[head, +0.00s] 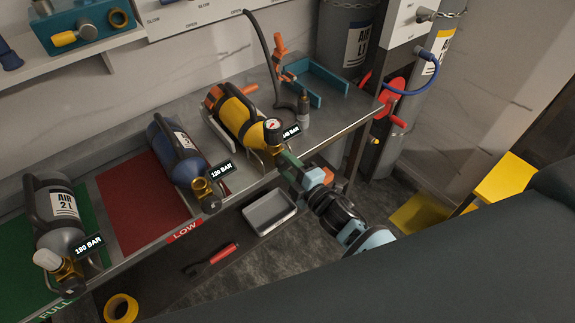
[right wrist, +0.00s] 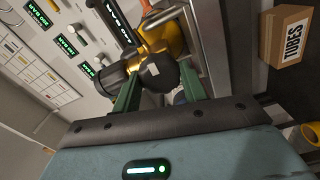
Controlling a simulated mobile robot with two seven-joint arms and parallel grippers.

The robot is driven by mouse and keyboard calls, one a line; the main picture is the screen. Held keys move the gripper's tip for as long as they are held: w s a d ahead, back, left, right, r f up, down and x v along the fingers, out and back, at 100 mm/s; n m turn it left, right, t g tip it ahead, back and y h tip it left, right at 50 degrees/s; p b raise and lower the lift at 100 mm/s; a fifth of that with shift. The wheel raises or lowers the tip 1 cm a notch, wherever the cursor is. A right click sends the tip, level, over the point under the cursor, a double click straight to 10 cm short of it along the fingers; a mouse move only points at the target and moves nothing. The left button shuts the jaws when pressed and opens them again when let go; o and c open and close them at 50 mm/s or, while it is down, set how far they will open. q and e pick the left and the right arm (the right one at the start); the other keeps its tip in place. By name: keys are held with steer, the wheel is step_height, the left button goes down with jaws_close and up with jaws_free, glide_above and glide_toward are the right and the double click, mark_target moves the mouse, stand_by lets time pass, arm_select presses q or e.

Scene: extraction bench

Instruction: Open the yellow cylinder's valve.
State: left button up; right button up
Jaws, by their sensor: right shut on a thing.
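The yellow cylinder (head: 240,112) lies in a cradle on the bench, its valve end towards the front edge, with a round gauge (head: 272,126) and a BAR label beside it. My right gripper (head: 287,161) is at that valve end. In the right wrist view, the green fingers (right wrist: 158,92) stand on both sides of the valve's dark round knob (right wrist: 152,74), which has a small white mark, and are shut on it. Brass and yellow parts show behind the knob. In the head view the gripper hides most of the knob. My left gripper is not in view.
A hose fitting (head: 303,108) stands behind right. A grey tray (head: 270,212) is below the bench's front edge.

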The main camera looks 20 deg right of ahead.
steer(key=shift+n, duration=0.3)
steer(key=o, duration=1)
steer(key=shift+s, duration=0.1)
steer(key=v, duration=0.7)
steer(key=shift+s+d, duration=0.15)
steer(key=shift+s, duration=0.15)
